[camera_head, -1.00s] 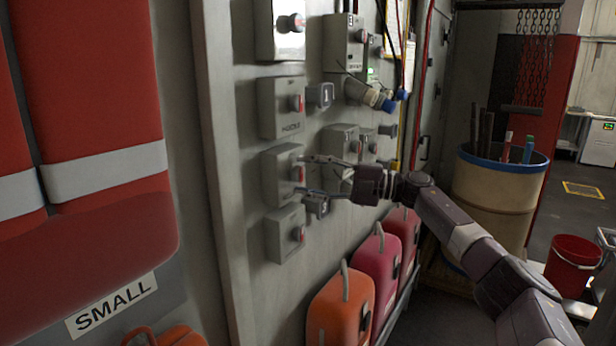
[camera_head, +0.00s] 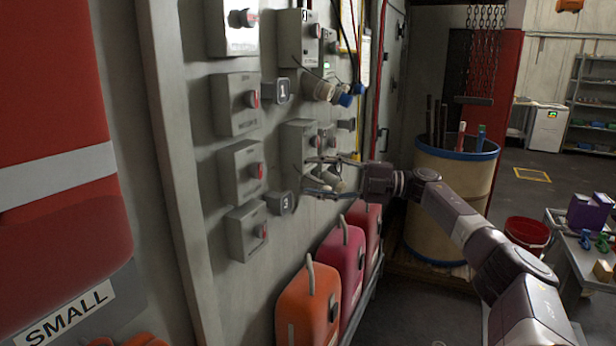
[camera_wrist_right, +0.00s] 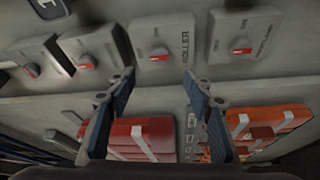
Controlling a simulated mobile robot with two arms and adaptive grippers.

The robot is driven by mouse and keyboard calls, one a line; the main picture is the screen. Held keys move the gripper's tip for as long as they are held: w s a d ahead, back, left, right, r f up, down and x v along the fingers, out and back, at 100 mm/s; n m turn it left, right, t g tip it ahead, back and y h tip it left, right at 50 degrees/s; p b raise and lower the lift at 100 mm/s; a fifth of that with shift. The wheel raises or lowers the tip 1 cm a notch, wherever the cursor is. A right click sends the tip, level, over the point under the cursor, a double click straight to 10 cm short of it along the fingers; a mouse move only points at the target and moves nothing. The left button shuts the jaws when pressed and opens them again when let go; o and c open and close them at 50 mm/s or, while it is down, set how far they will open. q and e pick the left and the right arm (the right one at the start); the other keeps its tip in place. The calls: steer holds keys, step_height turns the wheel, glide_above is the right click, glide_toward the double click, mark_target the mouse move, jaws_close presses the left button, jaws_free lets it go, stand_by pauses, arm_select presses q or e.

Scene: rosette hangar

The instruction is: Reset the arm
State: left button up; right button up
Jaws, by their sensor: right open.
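My right arm comes in from the lower right of the head view. Its gripper (camera_head: 318,174) is open and empty, in front of the wall of switch boxes. In the right wrist view the two fingers of the gripper (camera_wrist_right: 158,90) are spread apart with nothing between them. Beyond them is a grey switch box (camera_wrist_right: 165,48) with a red-marked knob, lettered "ROLLER". Another switch box (camera_wrist_right: 245,38) is to its right. In the head view a switch box (camera_head: 242,172) is left of the gripper, apart from it. My left gripper is not in view.
Orange (camera_head: 308,305), pink (camera_head: 341,262) and dark red (camera_head: 366,232) cases stand below the boxes. A barrel (camera_head: 450,195) holding rods is behind my arm. A red bucket (camera_head: 527,234) and a cart (camera_head: 570,255) are at right. Open floor lies beyond.

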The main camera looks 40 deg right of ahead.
stand_by(0.4)
